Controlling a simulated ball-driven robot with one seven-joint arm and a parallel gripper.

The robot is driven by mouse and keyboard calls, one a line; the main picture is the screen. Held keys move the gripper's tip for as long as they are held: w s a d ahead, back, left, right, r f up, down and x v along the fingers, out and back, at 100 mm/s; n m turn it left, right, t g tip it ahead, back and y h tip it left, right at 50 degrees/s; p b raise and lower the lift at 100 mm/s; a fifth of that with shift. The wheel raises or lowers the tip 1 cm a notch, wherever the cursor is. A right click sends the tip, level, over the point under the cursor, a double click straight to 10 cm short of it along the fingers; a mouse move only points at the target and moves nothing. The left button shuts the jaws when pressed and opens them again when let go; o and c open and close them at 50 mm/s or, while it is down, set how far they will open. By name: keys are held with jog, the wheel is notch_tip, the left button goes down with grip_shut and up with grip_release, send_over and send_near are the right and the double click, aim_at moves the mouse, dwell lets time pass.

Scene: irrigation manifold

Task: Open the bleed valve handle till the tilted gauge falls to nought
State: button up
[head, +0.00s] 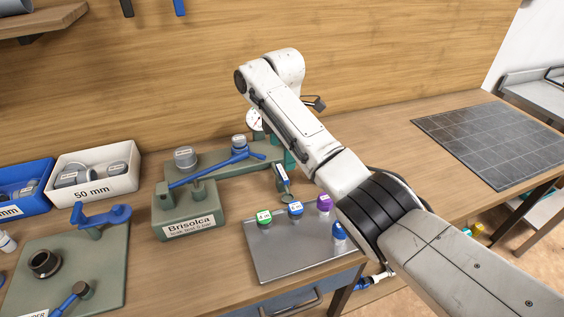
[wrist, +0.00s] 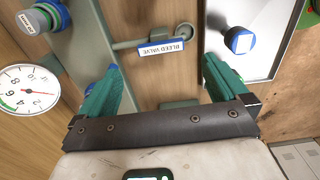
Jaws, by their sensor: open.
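The bleed valve handle (wrist: 130,43) is a thin grey lever with a white and blue tag reading BLEED VALVE (wrist: 165,47). In the head view the tagged handle (head: 282,174) lies beside the arm, above the tray. My gripper (wrist: 160,64) is open; its teal fingers stand either side of the tagged part in the wrist picture, with nothing between them that I see gripped. Contact cannot be told. The gauge (wrist: 25,90) is a round white dial with a red needle pointing right; its exact reading is unclear. In the head view the gauge (head: 254,120) is partly hidden by my arm.
A grey tray (head: 285,262) with several coloured-capped bottles lies in front of the handle. A green Brisolca test block (head: 188,212) with a long blue lever (head: 208,171) stands to the left. Bins (head: 128,162) sit at far left; a dark gridded mat (head: 490,150) lies right.

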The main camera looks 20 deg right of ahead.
notch_tip(320, 180, up, 4)
jog(key=shift+f, duration=0.1)
dwell(0.5)
